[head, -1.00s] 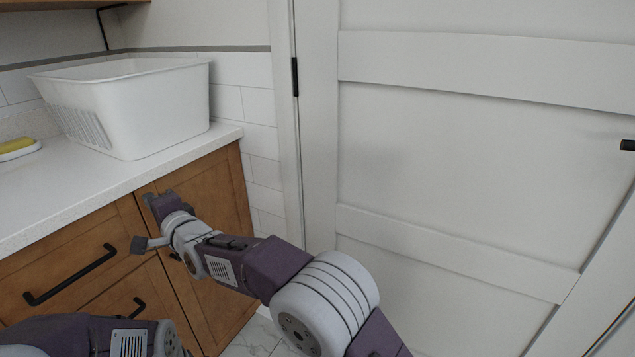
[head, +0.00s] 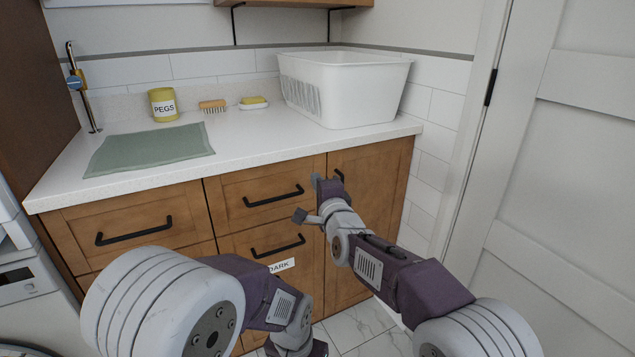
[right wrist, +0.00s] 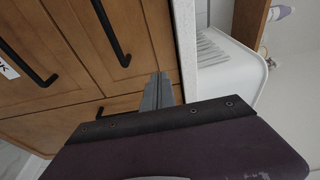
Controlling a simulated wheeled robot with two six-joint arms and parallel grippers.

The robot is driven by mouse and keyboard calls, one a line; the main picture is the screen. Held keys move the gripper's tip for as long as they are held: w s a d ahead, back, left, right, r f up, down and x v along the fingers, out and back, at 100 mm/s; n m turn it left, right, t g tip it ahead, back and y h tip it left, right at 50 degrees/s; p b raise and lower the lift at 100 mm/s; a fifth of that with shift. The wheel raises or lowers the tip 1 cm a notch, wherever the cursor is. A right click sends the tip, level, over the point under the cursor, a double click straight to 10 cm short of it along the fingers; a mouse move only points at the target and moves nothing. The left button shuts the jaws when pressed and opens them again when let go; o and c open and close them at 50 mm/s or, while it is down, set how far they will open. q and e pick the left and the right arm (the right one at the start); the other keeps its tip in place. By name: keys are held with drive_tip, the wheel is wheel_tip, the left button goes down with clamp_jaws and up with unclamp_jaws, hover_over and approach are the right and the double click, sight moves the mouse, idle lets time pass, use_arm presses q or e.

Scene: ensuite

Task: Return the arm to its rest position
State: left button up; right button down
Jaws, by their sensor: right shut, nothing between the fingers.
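My right gripper (head: 316,182) is in front of the wooden cabinet doors in the head view, just below the counter's front edge. Its grey fingers are together and empty in the right wrist view (right wrist: 157,92). My right arm comes in from the lower right, still stretched forward. My left arm comes in from the lower left and bends down. Only the back of the left gripper (head: 318,348) shows at the bottom edge; its fingers are hidden.
The counter (head: 255,142) holds a white basket (head: 350,95), a yellow pegs tin (head: 163,105), a brush (head: 212,106), a soap dish (head: 254,103) and a green mat (head: 150,149). Black drawer handles (head: 275,196) stick out near my right gripper. A white door (head: 575,190) stands at right.

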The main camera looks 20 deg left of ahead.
drive_tip(key=w+d+r+m+t+h, duration=0.1)
drive_tip(key=w+d+r+m+h, duration=0.15)
drive_tip(key=d, duration=0.55)
drive_tip(key=w+d+r+m+t+h, duration=0.1)
drive_tip(key=w+d+r+t, duration=0.2)
drive_tip(key=d, duration=0.5)
drive_tip(key=d+f+g+h, duration=0.2)
drive_tip(key=d+f, duration=0.1)
drive_tip(key=d, duration=0.4)
drive_tip(key=d+f+g+h, duration=0.1)
drive_tip(key=d+f+h, duration=0.1)
drive_tip(key=d+f, duration=0.35)
drive_tip(key=s+d+f+n+g+h, duration=0.35)
drive_tip(key=s+d+f+g, duration=0.25)
drive_tip(key=s+d+f, duration=0.75)
drive_tip(key=s+d+f+n+g, duration=0.1)
drive_tip(key=s+f+n+g, duration=0.4)
drive_tip(key=s, duration=0.6)
drive_tip(key=s+d+f+n+g, duration=0.1)
drive_tip(key=s+f+n+g, duration=0.25)
drive_tip(key=s+f, duration=0.5)
wheel_tip(320, 180, up, 40)
drive_tip(key=s+n+p, duration=0.1)
drive_tip(key=p, duration=3.7)
drive_tip(key=shift+s+n, duration=0.35)
